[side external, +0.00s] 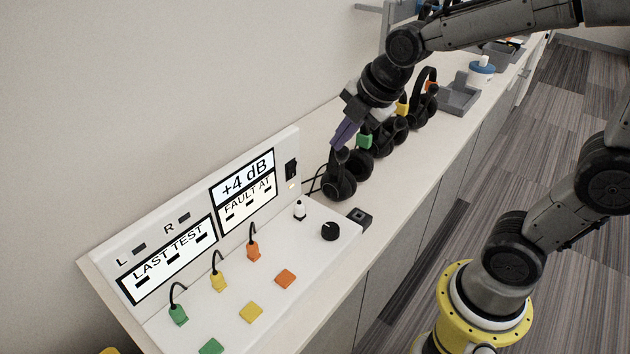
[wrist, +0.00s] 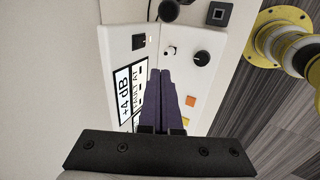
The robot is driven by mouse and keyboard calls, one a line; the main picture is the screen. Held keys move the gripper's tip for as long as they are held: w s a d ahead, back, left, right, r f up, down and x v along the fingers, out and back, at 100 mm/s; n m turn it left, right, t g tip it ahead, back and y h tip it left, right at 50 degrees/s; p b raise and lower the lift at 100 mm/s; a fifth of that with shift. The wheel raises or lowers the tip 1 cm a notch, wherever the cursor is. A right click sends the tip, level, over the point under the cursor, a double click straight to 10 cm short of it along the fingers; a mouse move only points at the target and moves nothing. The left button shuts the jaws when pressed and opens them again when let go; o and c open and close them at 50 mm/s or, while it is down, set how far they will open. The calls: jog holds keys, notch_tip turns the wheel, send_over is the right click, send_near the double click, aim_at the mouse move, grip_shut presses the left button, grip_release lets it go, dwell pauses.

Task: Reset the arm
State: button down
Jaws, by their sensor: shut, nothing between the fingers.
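My gripper (side external: 344,134) has purple fingers, shut with nothing between them. In the side external view it is in the air above the headsets, to the right of the test panel's upright face. In the wrist view the purple fingers (wrist: 159,88) point toward the white test panel (wrist: 202,75) and cover part of it. The panel (side external: 300,262) also shows in the side external view, with displays reading "+4 dB", "FAULT AT" and "LAST TEST".
Black headsets (side external: 340,186) with coloured tags stand along the bench behind the panel. A black knob (side external: 331,231), coloured buttons (side external: 285,279) and corded plugs (side external: 253,250) are on the panel. A grey tray (side external: 459,97) and a blue-lidded tub (side external: 481,70) stand farther back. A wall borders the bench.

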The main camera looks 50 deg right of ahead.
jog(key=s+r+m, duration=0.1)
jog(key=s+m, duration=1.6)
jog(key=m, duration=0.1)
jog(key=shift+s+a, duration=0.15)
jog(key=shift+s, duration=0.1)
